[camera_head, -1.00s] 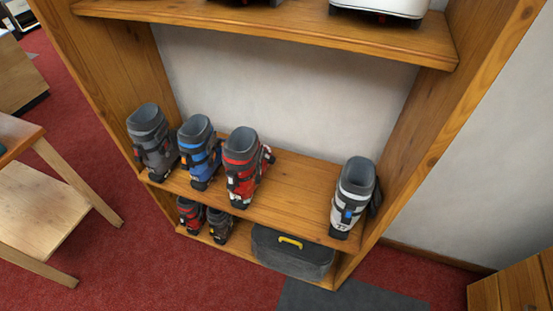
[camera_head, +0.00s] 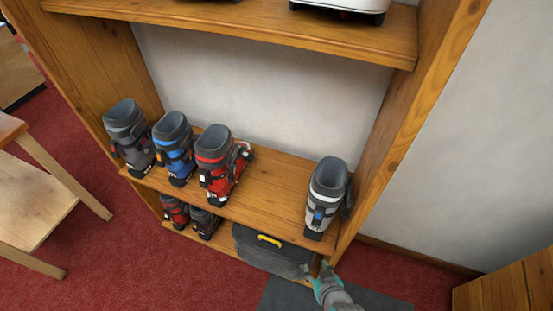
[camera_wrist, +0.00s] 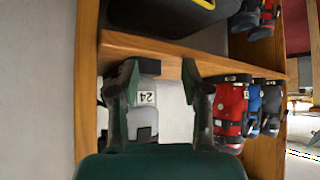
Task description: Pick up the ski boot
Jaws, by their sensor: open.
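A white and grey ski boot (camera_head: 325,200) stands upright alone at the right end of the middle shelf. Grey (camera_head: 130,137), blue (camera_head: 174,150) and red (camera_head: 217,165) ski boots stand at the shelf's left end. My gripper (camera_head: 322,270) is open and empty, low in front of the shelf's right end, below and apart from the white boot. The wrist view is upside down. There the white boot (camera_wrist: 146,112), with a "24" label, shows between the fingers of my gripper (camera_wrist: 160,72), partly hidden by the left finger.
Smaller red (camera_head: 175,210) and dark (camera_head: 205,222) boots stand on the bottom shelf, beside a dark case (camera_head: 265,252) with a yellow handle. The right upright (camera_head: 395,150) is close to the white boot. The middle shelf (camera_head: 270,194) is bare between the red and white boots.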

